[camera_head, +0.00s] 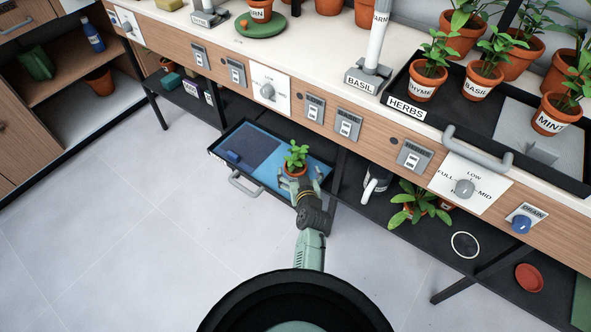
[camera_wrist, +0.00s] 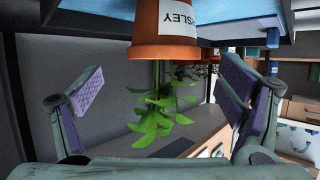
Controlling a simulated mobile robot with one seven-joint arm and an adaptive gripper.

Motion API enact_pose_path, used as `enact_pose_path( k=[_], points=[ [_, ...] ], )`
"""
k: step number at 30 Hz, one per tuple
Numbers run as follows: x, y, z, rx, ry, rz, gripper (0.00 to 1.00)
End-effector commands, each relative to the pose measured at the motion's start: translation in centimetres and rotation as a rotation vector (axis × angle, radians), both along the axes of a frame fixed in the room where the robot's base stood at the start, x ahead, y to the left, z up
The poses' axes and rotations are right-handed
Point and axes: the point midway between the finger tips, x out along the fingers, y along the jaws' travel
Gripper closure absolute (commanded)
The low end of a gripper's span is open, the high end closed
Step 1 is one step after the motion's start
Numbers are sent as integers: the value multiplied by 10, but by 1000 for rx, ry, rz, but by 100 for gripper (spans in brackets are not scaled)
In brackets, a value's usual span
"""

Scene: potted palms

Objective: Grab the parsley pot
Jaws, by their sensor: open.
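The parsley pot (camera_head: 294,170) is a small terracotta pot with a leafy green plant, standing on the blue lining of the pulled-out drawer (camera_head: 228,172). In the wrist view, which is upside down, the parsley pot (camera_wrist: 160,48) shows at the top with part of its white label, ending in "SLEY", and its leaves pointing down. My gripper (camera_head: 302,184) is open at the near side of the pot and partly covers it in the head view. In the wrist view my gripper (camera_wrist: 163,82) has one finger on each side, with nothing between the pads.
Above are the counter and the HERBS tray (camera_head: 405,111) with labelled pots. The floor at left is clear.

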Motion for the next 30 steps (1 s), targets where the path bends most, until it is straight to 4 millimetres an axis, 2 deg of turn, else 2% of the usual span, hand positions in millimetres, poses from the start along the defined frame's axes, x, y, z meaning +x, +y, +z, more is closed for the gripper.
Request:
enact_pose_path(
  k=[11, 20, 30],
  points=[
    [41, 11, -19, 0, 0, 2, 12],
    [45, 12, -22, -1, 0, 1, 12],
    [45, 12, -22, -1, 0, 1, 33]
  ],
)
